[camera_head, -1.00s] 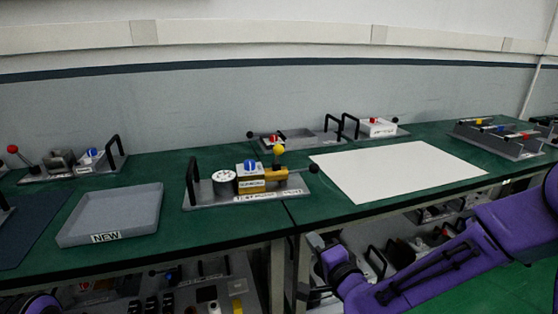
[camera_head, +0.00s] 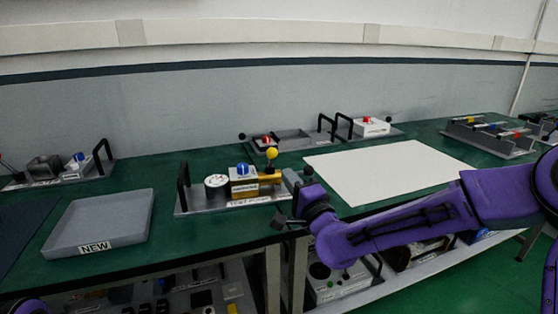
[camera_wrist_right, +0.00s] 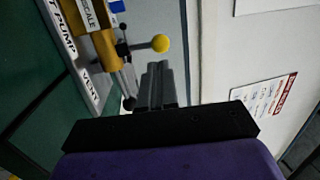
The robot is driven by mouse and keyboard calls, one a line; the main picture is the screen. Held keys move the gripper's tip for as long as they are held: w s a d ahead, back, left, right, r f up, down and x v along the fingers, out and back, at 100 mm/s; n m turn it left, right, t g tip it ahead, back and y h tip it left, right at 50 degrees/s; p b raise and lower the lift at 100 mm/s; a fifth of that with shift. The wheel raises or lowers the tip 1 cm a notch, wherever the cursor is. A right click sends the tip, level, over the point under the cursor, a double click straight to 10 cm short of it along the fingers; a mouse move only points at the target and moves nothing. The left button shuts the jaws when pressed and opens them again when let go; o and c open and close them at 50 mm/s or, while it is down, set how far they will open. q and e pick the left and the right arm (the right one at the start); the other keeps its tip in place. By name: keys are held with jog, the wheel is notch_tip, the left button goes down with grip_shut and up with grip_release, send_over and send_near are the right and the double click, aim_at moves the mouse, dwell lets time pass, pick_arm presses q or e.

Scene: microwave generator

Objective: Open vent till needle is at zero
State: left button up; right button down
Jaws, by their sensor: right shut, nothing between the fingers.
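The test pump unit (camera_head: 232,203) is a grey plate on the green bench with a white dial gauge (camera_head: 216,181), a brass body (camera_head: 268,178), a blue knob (camera_head: 242,168) and a yellow ball (camera_head: 271,154). The needle is too small to read. The wrist view shows the VENT label (camera_wrist_right: 90,84) at the plate's end and a black ball (camera_wrist_right: 129,103) near it. My right gripper (camera_head: 290,177) is shut and empty at the unit's right end; its grey fingers also show in the wrist view (camera_wrist_right: 158,70). Contact with the vent cannot be told. My left gripper is out of view.
A grey NEW tray (camera_head: 98,226) sits left of the unit, and a white sheet (camera_head: 385,170) lies to its right. A black handle (camera_head: 183,187) rises at the unit's left end. Other units stand along the back, and more equipment sits below the bench.

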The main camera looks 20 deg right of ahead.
aim_at(274, 156)
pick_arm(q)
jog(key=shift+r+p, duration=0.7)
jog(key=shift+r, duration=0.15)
pick_arm(e)
jog(key=x, duration=0.6)
jog(key=shift+w, duration=0.3)
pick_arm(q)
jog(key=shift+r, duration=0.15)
pick_arm(e)
jog(key=shift+r, duration=0.15)
